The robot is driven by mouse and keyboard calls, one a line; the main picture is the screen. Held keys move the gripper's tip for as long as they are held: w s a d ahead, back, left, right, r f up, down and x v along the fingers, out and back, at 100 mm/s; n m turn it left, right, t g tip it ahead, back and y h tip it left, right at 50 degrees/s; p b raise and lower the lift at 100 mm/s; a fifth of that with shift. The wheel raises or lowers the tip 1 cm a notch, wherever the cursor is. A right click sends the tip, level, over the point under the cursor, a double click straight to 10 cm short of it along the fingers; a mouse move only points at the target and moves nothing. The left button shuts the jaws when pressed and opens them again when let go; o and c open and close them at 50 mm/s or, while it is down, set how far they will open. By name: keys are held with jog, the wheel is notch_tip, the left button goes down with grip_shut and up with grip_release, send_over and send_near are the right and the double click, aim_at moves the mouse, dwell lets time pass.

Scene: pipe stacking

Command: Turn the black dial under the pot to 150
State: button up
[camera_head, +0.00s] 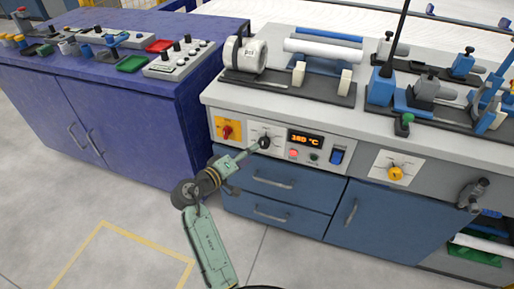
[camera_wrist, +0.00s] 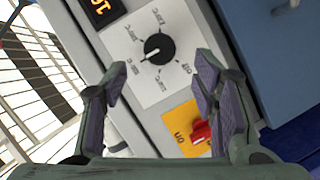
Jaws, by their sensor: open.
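The black dial (camera_wrist: 160,48) sits on a white plate with printed marks around it; the labels are too blurred to read surely. Its white pointer line points to the lower left in the wrist view. My gripper (camera_wrist: 161,78) is open, its two fingers apart on either side below the dial in that view, with nothing between them. The display (camera_head: 306,140) beside the dial reads 180 °C. A white round-ended device (camera_head: 245,55) stands on the bench above.
A red switch on a yellow plate (camera_head: 227,128) is close to the left of the dial. A yellow knob (camera_head: 395,173) is farther right. Blue drawers (camera_head: 275,182) lie below.

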jog(key=v, duration=0.5)
jog(key=shift+w, duration=0.1)
dwell(0.3)
